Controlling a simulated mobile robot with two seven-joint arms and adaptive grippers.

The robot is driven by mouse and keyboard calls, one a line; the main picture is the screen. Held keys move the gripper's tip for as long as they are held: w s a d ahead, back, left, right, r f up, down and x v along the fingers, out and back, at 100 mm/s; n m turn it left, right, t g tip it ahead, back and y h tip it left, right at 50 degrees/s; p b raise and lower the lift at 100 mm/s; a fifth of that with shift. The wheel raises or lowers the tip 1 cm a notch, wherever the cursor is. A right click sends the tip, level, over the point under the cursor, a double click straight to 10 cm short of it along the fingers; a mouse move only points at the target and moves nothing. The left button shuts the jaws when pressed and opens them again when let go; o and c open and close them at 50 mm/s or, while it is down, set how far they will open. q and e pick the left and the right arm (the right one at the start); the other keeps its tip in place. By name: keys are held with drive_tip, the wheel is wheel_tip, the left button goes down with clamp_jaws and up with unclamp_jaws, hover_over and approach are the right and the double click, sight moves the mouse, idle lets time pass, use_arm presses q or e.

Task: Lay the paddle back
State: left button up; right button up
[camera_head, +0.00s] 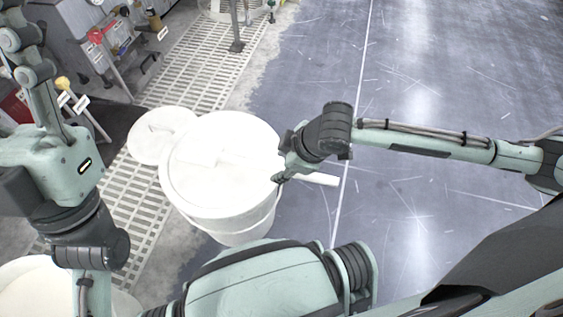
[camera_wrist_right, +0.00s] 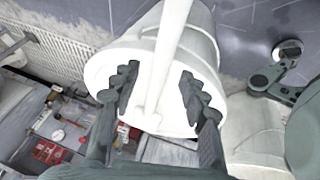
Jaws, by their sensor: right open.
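A large white round drum (camera_head: 235,198) stands in the middle of the head view. A pale, flat-looking patch shows on its white top, too faint to identify. A white bar, seemingly the paddle's handle (camera_head: 322,179), sticks out to the right past my right gripper (camera_head: 281,177), at the drum's right rim. In the right wrist view the white paddle (camera_wrist_right: 172,45) runs between the two spread fingers of my right gripper (camera_wrist_right: 159,88), over the drum (camera_wrist_right: 205,50). The fingers look apart from it. My left arm shows at the left, but its gripper is out of sight.
A smaller white round container (camera_head: 150,130) stands behind left of the drum. Another white container (camera_head: 35,280) is at the lower left. Grey machinery (camera_head: 75,40) with coloured handles stands at the upper left. The blue-grey floor (camera_head: 440,90) on the right is open.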

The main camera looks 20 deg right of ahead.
drive_tip(key=v, duration=1.1)
drive_tip(key=shift+r, duration=0.2)
